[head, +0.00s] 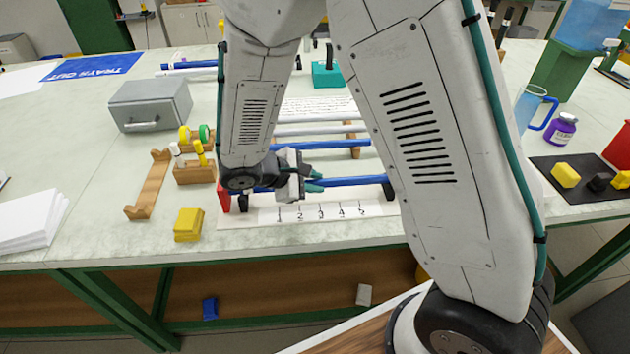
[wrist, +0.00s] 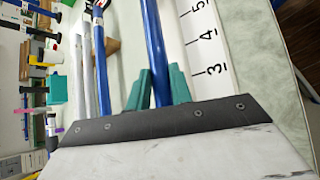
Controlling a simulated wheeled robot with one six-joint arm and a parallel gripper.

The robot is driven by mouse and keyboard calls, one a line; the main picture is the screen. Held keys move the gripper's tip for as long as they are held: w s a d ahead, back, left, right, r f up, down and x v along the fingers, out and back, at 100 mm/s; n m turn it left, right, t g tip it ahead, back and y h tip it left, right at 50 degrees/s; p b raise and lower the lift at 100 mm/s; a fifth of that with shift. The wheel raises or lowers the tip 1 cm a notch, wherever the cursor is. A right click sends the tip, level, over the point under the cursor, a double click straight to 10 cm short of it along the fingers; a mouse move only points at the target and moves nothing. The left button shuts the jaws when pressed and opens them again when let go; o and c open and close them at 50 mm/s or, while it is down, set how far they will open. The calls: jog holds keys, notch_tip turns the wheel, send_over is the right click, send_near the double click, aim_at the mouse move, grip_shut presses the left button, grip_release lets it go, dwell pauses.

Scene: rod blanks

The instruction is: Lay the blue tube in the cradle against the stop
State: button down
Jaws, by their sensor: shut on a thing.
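The held blue tube (head: 345,181) runs left to right low over the numbered white strip. It also shows in the wrist view (wrist: 154,40), passing between the green fingertips. My gripper (head: 312,181) is shut on it near the tube's middle; its fingertips also show in the wrist view (wrist: 156,90). The cradle has a black support at the left (head: 244,202) and one at the right (head: 388,190), near the tube's ends. The red stop (head: 223,195) stands at the left end. My arm hides part of the left end, so I cannot tell whether tube and stop touch.
Behind lies a rack with another blue tube (head: 330,144) and several pale tubes on wooden supports (head: 353,140). A yellow block (head: 188,224), a wooden stand (head: 150,185) and a grey box (head: 150,104) stand left. A dark mat (head: 575,195) lies right.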

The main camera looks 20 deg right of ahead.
jog(key=shift+a, duration=0.2)
jog(key=c, duration=1.2)
grip_release()
jog(key=shift+o, duration=0.2)
